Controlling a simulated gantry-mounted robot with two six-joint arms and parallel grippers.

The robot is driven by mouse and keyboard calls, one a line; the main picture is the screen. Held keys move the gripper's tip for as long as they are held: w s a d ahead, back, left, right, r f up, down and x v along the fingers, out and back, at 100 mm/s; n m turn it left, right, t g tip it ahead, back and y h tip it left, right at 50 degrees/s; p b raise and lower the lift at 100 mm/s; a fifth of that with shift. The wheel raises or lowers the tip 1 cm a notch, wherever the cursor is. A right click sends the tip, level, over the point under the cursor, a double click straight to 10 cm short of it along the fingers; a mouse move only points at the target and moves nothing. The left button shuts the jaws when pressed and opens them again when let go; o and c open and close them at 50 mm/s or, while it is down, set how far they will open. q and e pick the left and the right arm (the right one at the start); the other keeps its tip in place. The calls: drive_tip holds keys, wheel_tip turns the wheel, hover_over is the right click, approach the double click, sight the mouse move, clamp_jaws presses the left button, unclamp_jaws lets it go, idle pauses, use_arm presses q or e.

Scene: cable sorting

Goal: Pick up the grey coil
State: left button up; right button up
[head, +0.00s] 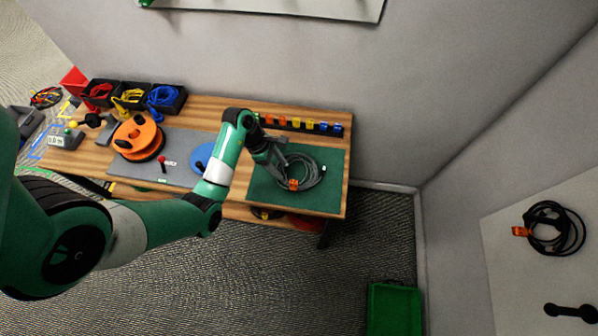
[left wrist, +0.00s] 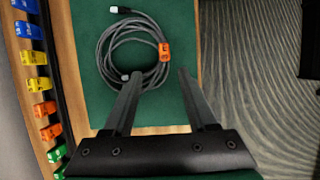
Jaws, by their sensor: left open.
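The grey coil (head: 312,174) lies on a green mat (head: 327,199) at the right end of the wooden bench. It carries an orange tag (head: 293,184). In the left wrist view the coil (left wrist: 104,49) lies beyond the fingertips, with its orange tag (left wrist: 164,51) at its right side. A pale plug end shows at its top. My left gripper (head: 281,168) is over the coil's left part, and its open, empty fingers (left wrist: 160,76) show in the left wrist view. One fingertip overlaps the coil's near edge there; I cannot tell whether it touches. My right gripper is not in view.
A row of coloured clips (head: 297,124) runs along the bench's back edge. An orange reel (head: 138,137) and black bins of coloured cables (head: 131,96) stand to the left. A black coil (head: 553,228) hangs on a panel at right. A green crate (head: 393,308) stands on the floor.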

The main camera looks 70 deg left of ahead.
sight(293, 182)
use_arm(q)
drive_tip(key=b+x, duration=0.1)
drive_tip(key=x, duration=0.3)
drive_tip(key=shift+w+d+f, duration=0.15)
drive_tip(key=shift+f, duration=0.2)
drive_tip(key=b+x, duration=0.1)
drive_tip(key=x, duration=0.1)
drive_tip(key=d+b+x, duration=0.1)
drive_tip(key=x, duration=0.2)
drive_tip(key=shift+w+b, duration=0.1)
drive_tip(key=shift+b, duration=0.25)
clamp_jaws()
drive_tip(key=shift+r, duration=0.1)
